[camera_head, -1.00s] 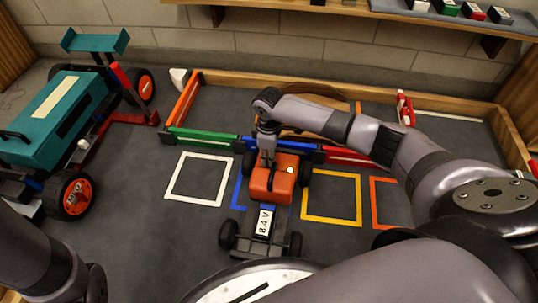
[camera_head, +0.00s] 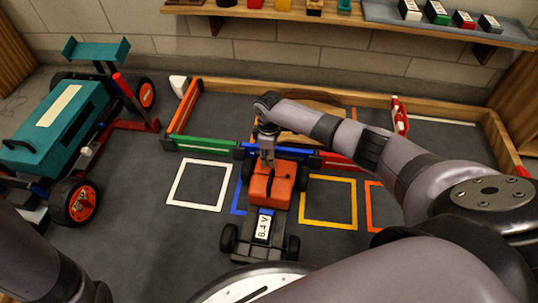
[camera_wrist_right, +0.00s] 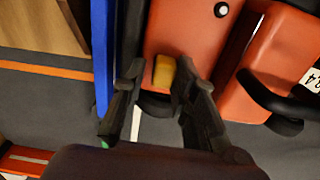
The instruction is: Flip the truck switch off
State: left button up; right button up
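The truck (camera_head: 262,228) stands on the dark floor, with an orange body (camera_head: 282,187), black wheels and a plate marked 8.4V. My right gripper (camera_head: 267,160) points down over the far end of its orange body. In the right wrist view, the fingers (camera_wrist_right: 158,75) are apart, with a small yellow block (camera_wrist_right: 164,72) on the orange body between their tips. This block looks like the switch; I cannot tell whether a finger touches it. My left gripper is out of view.
A large teal car (camera_head: 60,125) stands at the left. Low green (camera_head: 208,145) and blue (camera_head: 293,151) barriers lie behind the truck. White (camera_head: 200,184) and yellow (camera_head: 329,203) floor squares beside it are empty. A shelf (camera_head: 350,22) holds small items.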

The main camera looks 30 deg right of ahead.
jog(key=shift+r, duration=0.1)
notch_tip(320, 180, up, 12)
dwell(0.5)
dwell(0.4)
